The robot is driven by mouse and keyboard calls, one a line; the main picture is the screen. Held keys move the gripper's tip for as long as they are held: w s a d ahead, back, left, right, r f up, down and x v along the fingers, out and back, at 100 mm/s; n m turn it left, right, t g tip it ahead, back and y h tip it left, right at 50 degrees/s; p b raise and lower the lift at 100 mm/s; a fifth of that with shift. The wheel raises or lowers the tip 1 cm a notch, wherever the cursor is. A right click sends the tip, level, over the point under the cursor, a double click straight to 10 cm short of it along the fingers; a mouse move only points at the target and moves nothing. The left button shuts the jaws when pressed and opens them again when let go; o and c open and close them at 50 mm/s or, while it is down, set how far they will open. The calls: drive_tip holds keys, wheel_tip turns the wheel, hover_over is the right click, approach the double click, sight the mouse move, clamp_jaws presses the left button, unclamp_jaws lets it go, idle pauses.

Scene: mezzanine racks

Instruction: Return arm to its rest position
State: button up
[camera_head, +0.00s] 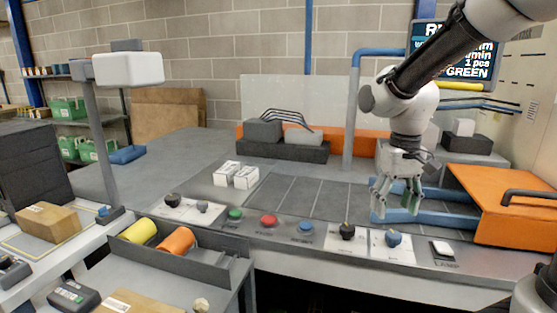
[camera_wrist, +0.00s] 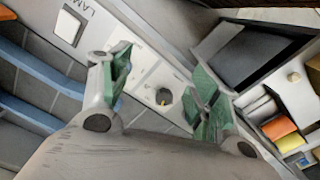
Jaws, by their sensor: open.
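My gripper (camera_head: 397,198) hangs from my arm at the right of the head view, fingers pointing down above the bench near its row of knobs and buttons. Its jaws are apart with nothing between them. In the head view a black knob (camera_head: 347,231) and a blue-grey knob (camera_head: 393,238) sit on white plates below the gripper. My arm is bent over the right side of the bench.
An orange box (camera_head: 500,195) with a dark handle stands right of my gripper. Two white boxes (camera_head: 238,174) lie on the bench at centre. A grey tray (camera_head: 205,250) holds yellow and orange cylinders at front left.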

drive_tip(key=s+d+r+t, duration=0.2)
drive_tip(key=s+d+r, duration=0.1)
drive_tip(key=s, duration=0.4)
drive_tip(key=s+d+r+m+t, duration=0.1)
drive_tip(key=s+d+r+t, duration=0.1)
drive_tip(key=s+d+r, duration=0.2)
drive_tip(key=shift+s+d+t, duration=0.3)
drive_tip(key=shift+s+d, duration=0.55)
drive_tip(key=shift+s, duration=1)
